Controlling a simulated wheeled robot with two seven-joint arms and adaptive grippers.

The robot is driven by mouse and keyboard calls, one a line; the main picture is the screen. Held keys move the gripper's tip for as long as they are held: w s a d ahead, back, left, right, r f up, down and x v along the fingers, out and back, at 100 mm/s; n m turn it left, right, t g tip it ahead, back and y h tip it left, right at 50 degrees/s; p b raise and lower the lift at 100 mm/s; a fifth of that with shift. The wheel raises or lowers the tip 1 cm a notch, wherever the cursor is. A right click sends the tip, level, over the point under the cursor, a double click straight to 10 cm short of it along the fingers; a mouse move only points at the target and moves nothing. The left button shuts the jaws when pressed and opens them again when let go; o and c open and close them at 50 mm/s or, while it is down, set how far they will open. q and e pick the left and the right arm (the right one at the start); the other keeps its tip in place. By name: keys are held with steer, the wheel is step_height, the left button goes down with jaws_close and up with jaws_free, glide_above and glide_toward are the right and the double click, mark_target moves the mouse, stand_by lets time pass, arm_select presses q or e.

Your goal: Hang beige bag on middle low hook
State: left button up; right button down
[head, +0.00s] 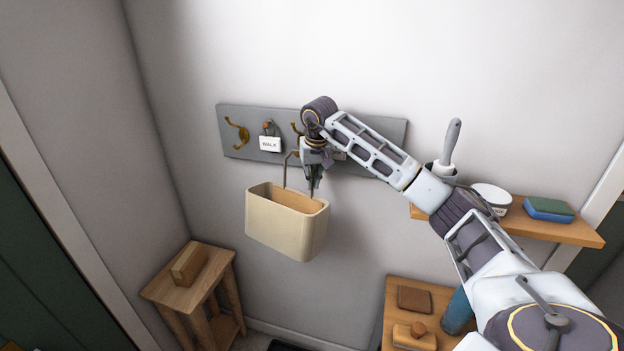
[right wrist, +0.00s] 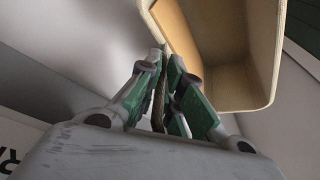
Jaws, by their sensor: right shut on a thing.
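The beige bag (head: 285,226) is an open-topped box shape with a thin dark handle. It hangs upright in front of the wall, below the grey hook board (head: 232,150). My right gripper (head: 314,186) is shut on the handle, just above the bag's right part. In the right wrist view, my right gripper's green-padded fingers (right wrist: 172,85) close around the dark handle, with the bag (right wrist: 235,55) beyond them. A brass hook (head: 296,130) shows in the middle of the board, partly hidden by my right gripper and wrist. My left gripper is not in view.
Another brass hook (head: 240,133) is at the board's left; a WALK tag (head: 270,143) hangs beside it. A wooden shelf (head: 560,230) at right holds a brush, a tin and sponges. A stool (head: 170,291) stands lower left, a bench (head: 395,300) lower right.

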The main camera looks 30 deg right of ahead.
steer(key=c, duration=1.5)
jaws_free()
steer(key=v, duration=0.8)
steer(key=shift+s+f, duration=0.1)
